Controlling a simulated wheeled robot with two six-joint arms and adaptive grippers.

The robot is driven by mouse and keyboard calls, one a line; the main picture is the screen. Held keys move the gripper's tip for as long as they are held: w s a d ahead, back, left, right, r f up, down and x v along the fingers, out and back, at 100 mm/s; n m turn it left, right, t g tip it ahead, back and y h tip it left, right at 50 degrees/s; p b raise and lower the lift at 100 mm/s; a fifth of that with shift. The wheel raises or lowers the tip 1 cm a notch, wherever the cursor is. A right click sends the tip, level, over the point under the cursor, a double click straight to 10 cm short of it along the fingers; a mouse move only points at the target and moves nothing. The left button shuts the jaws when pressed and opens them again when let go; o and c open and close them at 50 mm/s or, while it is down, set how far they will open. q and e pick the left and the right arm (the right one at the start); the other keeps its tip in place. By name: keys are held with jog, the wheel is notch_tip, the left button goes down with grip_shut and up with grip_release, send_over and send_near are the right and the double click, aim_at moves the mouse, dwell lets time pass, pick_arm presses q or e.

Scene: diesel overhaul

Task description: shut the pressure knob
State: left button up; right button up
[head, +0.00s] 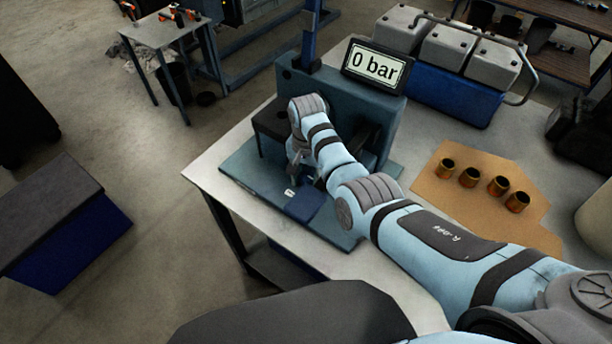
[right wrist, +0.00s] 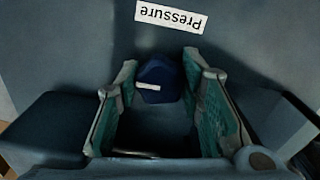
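The pressure knob (right wrist: 158,82) is dark blue with a white pointer bar. In the right wrist view it sits just below the upside-down "Pressure" label (right wrist: 171,16). My right gripper (right wrist: 161,72) is open, with one green-padded finger on each side of the knob. I cannot tell whether either finger touches it. In the head view my right gripper (head: 298,163) is small and partly hidden by its arm, at the blue-grey test stand (head: 285,85); the knob cannot be made out there. The display (head: 375,65) on the stand reads "0 bar". My left gripper is not in view.
The stand's base plate (head: 242,168) rests on a light bench (head: 215,162). Several brass-coloured sleeves (head: 469,178) stand on a brown mat (head: 432,190) at the right. A blue and grey engine block (head: 455,95) is behind them.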

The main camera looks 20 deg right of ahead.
jog(key=shift+d+m, duration=0.1)
jog(key=shift+m, duration=0.2)
jog(key=shift+m+p, duration=0.7)
jog(key=shift+m, duration=0.2)
jog(key=m+p, duration=0.1)
jog(key=m, duration=0.2)
jog(key=shift+m, duration=0.3)
jog(key=m+p, duration=0.1)
jog(key=m, duration=0.3)
jog(key=shift+f+m, duration=0.15)
jog(key=shift+m, duration=2.35)
